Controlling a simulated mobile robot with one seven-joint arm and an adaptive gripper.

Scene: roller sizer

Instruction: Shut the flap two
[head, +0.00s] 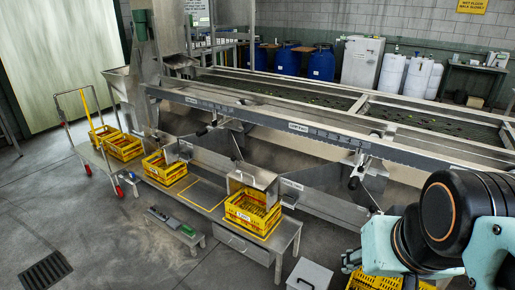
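The roller sizer (270,120) is a long grey metal machine running from the back left toward the right. Several metal chutes with dark levers hang along its near side. One lever (236,144) is near the middle and another (356,168) is further right. A metal flap or hood (255,177) stands over the middle yellow crate. The small labels are too blurred to read, so I cannot tell which flap is number two or whether it is open. My teal and black arm fills the lower right corner. My gripper's fingertips do not show.
Yellow crates sit on the low metal bench; one (252,214) is at its right end and another (164,168) further left. A hand cart (97,148) stands at left. A grey box (310,275) and a yellow crate (378,281) are at the bottom. The floor at lower left is mostly clear.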

